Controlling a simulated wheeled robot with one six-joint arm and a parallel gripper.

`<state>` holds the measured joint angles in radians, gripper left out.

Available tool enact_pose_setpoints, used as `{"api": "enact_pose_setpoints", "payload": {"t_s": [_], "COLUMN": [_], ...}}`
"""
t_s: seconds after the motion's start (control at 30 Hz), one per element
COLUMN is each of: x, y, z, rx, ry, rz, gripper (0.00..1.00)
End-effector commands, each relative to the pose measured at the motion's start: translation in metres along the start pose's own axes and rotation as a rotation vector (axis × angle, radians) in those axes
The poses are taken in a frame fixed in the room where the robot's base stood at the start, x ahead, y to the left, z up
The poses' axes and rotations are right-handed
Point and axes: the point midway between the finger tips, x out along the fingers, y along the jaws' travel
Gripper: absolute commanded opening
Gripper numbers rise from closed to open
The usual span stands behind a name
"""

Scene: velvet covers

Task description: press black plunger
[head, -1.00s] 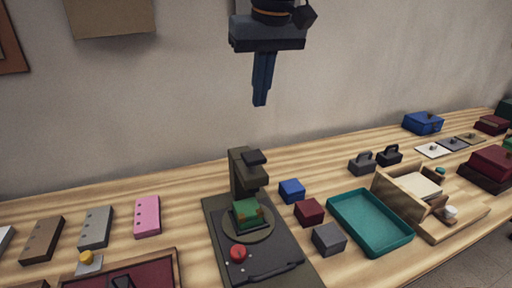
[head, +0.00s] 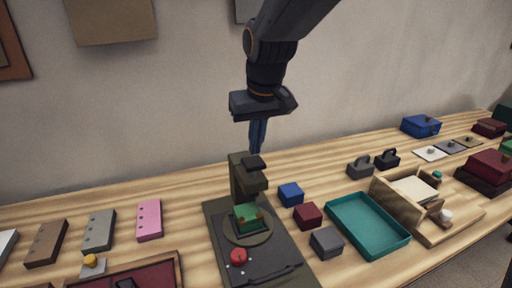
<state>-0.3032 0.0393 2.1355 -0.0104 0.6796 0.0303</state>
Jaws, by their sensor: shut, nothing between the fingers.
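The black plunger (head: 253,163) is the dark block at the top of a dark olive press (head: 240,185) on the table. Under its head, a green block with brown parts (head: 247,216) sits on a round plate on the press base. My gripper (head: 257,150) is shut and empty, pointing down. In the picture its blue fingertips end just above the plunger top; I cannot tell whether they touch it.
A red knob (head: 238,256) is on the front of the press base. Blue (head: 291,194), maroon (head: 308,214) and grey (head: 327,242) boxes stand right of it, then a teal tray (head: 368,225). A pink plate (head: 149,220) lies to the left, with bare table between.

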Motion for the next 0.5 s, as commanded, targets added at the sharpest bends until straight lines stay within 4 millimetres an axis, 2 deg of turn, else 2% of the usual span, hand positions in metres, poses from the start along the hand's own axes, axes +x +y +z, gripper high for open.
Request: {"api": "enact_pose_setpoints", "payload": {"t_s": [0.2,0.5], "x": [0.016,0.018], "y": [0.000,0.000], "z": [0.005,0.005], "rx": [0.000,0.000], "ry": [-0.001,0.001], "rz": [0.000,0.000], "gripper": [0.00,0.00]}}
